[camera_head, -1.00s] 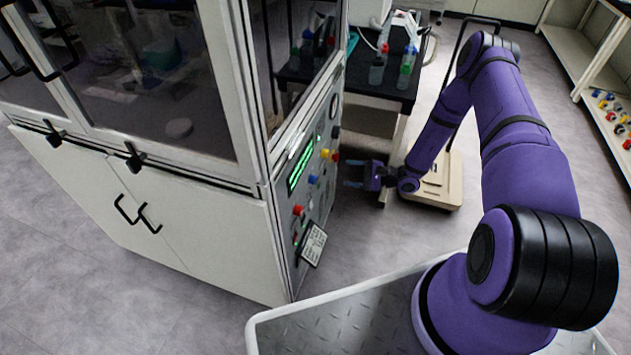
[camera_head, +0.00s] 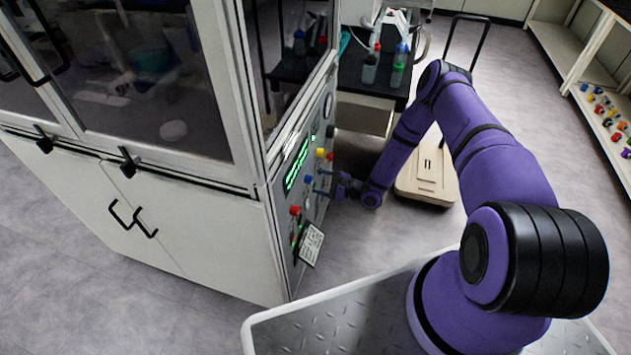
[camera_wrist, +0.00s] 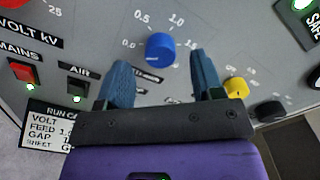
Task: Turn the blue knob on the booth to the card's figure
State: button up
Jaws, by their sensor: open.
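A yellow knob (camera_wrist: 236,87) and a black knob (camera_wrist: 268,111) sit right of the blue one. A red MAINS switch (camera_wrist: 22,71) and an AIR switch (camera_wrist: 75,91) are at the left.

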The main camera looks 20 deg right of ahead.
jog(key=shift+x, duration=1)
jog(key=c, duration=0.9)
